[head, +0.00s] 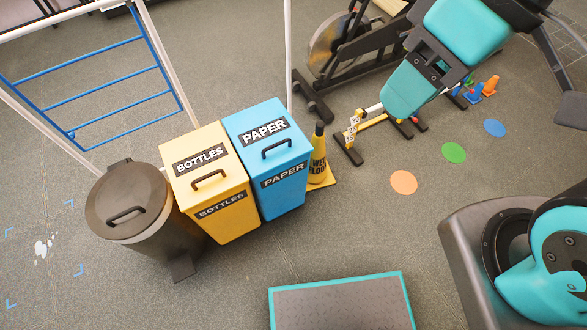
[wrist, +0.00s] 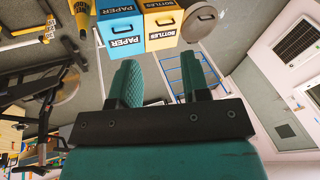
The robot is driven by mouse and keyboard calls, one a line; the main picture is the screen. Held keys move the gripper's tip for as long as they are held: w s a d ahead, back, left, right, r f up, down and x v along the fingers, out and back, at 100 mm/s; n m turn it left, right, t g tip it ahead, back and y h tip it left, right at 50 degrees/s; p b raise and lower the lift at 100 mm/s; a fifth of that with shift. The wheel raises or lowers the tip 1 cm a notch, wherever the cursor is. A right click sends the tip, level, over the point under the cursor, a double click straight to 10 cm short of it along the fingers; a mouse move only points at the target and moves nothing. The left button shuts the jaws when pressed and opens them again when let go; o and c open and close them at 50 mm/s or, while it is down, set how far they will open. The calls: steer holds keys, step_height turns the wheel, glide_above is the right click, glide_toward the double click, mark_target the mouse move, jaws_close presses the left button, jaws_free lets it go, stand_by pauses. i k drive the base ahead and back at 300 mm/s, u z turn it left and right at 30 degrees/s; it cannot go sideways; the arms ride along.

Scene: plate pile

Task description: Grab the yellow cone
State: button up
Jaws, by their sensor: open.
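The yellow cone (head: 318,158) carries dark "WET FLOOR" lettering and has a dark top. It stands upright on a square yellow base, close to the right side of the blue PAPER bin. In the wrist view the yellow cone (wrist: 80,14) is at the upper left edge, upside down and partly cut off. My gripper (head: 393,104) is in the upper right of the head view, up and to the right of the cone and apart from it. In the wrist view its teal fingers (wrist: 160,66) are spread apart with nothing between them.
A blue PAPER bin (head: 268,160), yellow BOTTLES bin (head: 212,180) and dark round bin (head: 128,205) stand left of the cone. A yellow-black frame (head: 372,122) and exercise bike (head: 340,45) lie beyond it. Small cones (head: 490,86) are farther right. A teal-edged platform (head: 340,305) is in front.

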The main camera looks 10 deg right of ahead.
mark_target(320, 175)
steer(key=i, duration=0.95)
